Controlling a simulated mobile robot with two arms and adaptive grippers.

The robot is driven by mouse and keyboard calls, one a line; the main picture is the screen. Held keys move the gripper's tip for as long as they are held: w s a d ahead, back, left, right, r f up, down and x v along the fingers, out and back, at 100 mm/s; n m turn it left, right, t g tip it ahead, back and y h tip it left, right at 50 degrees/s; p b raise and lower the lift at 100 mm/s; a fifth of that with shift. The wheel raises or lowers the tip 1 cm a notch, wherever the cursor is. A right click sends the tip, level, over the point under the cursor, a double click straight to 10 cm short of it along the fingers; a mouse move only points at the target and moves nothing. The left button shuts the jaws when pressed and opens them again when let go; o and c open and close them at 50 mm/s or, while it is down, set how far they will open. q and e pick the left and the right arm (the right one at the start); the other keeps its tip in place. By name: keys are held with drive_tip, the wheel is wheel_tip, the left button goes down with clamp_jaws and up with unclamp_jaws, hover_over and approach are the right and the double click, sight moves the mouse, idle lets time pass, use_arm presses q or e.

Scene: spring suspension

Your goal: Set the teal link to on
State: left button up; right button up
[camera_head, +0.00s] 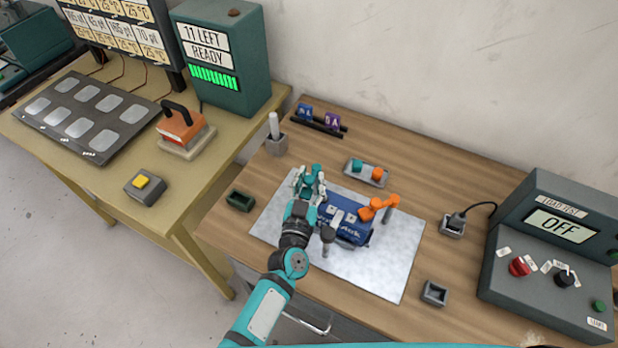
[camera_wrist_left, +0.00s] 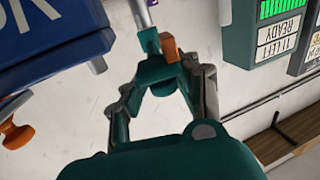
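The blue suspension block (camera_head: 345,220) lies on a pale mat (camera_head: 380,272). It also shows at the upper left of the left wrist view (camera_wrist_left: 50,35). My left gripper (camera_head: 309,184) is at the block's left end. In the left wrist view its fingers (camera_wrist_left: 162,78) converge on both sides of a teal piece (camera_wrist_left: 158,70), which looks like the teal link, and seem to grip it. A small orange part (camera_wrist_left: 169,46) and a metal rod (camera_wrist_left: 145,14) adjoin it. The fingers partly hide its seating. An orange link (camera_head: 378,207) stands at the block's right end. My right gripper is out of view.
A small tray (camera_head: 364,180) holding teal and orange pieces lies behind the block. A dark post (camera_head: 327,242) stands close in front. The load tester (camera_head: 550,262) at right reads OFF. Small holders (camera_head: 240,200) lie around the mat; its front right is clear.

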use_arm(q)
drive_tip(key=shift+o, duration=1.1)
drive_tip(key=shift+s+a+f, duration=0.1)
drive_tip(key=shift+f, duration=0.05)
drive_tip(key=shift+o, duration=0.2)
drive_tip(key=shift+a, duration=0.1)
drive_tip(key=v, duration=1.2)
